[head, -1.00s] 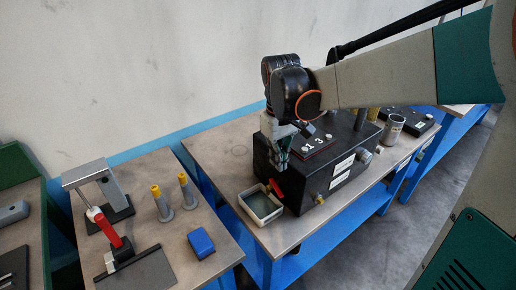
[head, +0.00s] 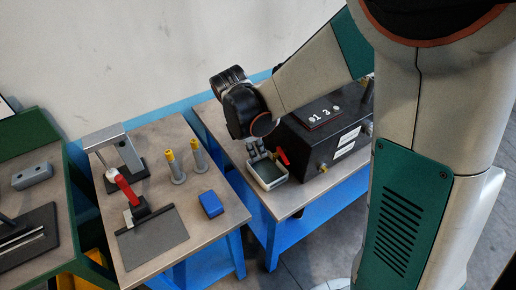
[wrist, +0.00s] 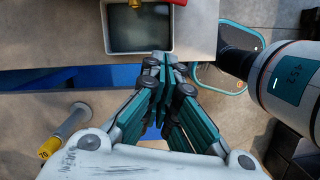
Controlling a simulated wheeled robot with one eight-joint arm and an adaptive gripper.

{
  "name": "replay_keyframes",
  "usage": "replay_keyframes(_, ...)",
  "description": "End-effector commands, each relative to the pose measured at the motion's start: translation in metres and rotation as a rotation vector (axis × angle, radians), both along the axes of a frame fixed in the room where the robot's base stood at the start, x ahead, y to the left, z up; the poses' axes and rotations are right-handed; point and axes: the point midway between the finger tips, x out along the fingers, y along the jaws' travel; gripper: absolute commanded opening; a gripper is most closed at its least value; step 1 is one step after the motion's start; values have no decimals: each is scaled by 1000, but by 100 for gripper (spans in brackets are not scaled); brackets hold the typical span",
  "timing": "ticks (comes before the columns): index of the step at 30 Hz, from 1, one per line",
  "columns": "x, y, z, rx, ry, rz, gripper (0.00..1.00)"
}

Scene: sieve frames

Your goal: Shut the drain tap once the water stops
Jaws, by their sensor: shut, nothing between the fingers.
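The drain tap's red lever (head: 283,156) sits at the left end of a black box (head: 325,140). In the wrist view only a bit of red (wrist: 178,2) and a brass piece (wrist: 133,3) show at the top edge. A pale-rimmed tray (head: 268,188) stands below the tap; it also shows in the wrist view (wrist: 109,35) with a grey-green inside. I cannot make out a water stream. My gripper (head: 255,148) is shut and empty, left of the lever and apart from it, near the tray's back side. In the wrist view its closed fingers (wrist: 160,65) point at the tray's near edge.
On the left bench stand two yellow-topped posts (head: 174,167), a blue block (head: 211,204) and a red-handled clamp (head: 125,188). A gap separates that bench from the box's table. A plate marked 1 and 3 (head: 322,114) lies on the box.

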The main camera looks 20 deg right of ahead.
Motion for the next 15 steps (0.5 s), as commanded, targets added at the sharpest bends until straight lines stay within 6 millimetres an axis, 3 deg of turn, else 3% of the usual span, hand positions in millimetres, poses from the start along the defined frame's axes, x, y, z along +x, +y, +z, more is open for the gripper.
replay_keyframes(1, 0, -3, -14, 0, 0, -1, 0)
replay_keyframes(9, 1, -16, -65, 0, -1, -3, 0)
replay_keyframes(15, 3, -44, -62, 0, -1, -5, 0)
